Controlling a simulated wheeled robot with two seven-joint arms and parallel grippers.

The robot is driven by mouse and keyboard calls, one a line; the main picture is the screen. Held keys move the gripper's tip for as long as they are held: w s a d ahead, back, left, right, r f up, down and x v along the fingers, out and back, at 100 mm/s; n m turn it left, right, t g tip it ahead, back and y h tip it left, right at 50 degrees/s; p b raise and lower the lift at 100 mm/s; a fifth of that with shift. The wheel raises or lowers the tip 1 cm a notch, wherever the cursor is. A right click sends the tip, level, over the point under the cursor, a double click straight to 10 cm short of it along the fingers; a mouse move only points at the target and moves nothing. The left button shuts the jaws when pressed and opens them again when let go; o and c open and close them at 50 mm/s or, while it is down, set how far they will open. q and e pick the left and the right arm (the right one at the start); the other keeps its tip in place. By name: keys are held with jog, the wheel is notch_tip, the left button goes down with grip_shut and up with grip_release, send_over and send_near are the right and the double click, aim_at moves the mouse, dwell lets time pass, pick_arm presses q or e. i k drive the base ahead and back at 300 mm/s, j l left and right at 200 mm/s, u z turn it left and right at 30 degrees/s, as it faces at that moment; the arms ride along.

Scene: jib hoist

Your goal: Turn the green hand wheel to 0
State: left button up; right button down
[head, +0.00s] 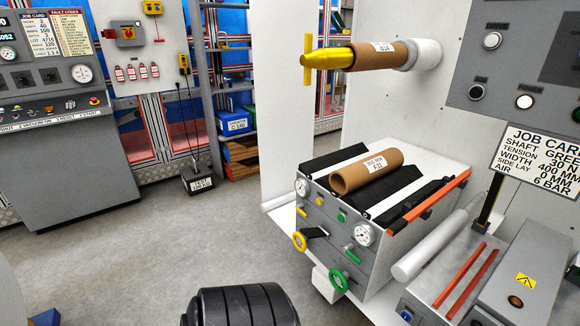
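The green hand wheel (338,281) is a small ring low on the front panel of the grey machine (320,238), near its lower right corner. I cannot read a scale or a 0 mark by it. A yellow hand wheel (299,241) sits at the panel's left edge. A green lever (351,256) and a black handle (314,233) are between and above them. Two round white gauges, left (302,187) and right (363,235), are on the same panel. Neither of my grippers shows in the head view.
A cardboard core (366,171) lies on the machine top. Another core (376,55) sits on a yellow-tipped shaft above. A job card (540,160) stands at the right. A black ribbed form (241,305) is at the bottom. Open grey floor (180,240) lies left of the machine.

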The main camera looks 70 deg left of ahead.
aim_at(340, 279)
jog(key=u, duration=1.75)
